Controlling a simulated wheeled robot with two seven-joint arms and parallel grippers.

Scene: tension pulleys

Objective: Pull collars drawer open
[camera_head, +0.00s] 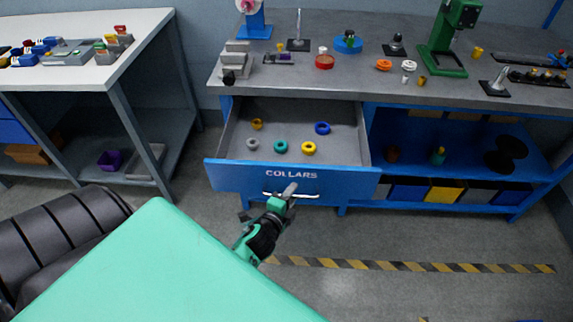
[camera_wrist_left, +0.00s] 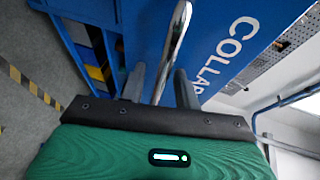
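The blue drawer (camera_head: 230,178) marked COLLARS stands pulled out from under the workbench, its inside showing. Several ring collars lie in it: yellow (camera_head: 308,148), teal (camera_head: 280,147), blue (camera_head: 322,128) and grey (camera_head: 253,144) ones among them. My left gripper (camera_head: 287,193) is at the drawer's metal handle (camera_head: 308,196), in front of the drawer face. In the left wrist view the handle bar (camera_wrist_left: 172,58) passes between the two fingers (camera_wrist_left: 160,85), which stand apart with gaps visible beside the bar. My right gripper is out of view.
The workbench top (camera_head: 345,88) holds several parts and a green press (camera_head: 447,40). A blue shelf with bins (camera_head: 445,191) lies right of the drawer. A white table (camera_head: 75,75) stands at left. The floor before the drawer is clear, with a striped line (camera_head: 410,266).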

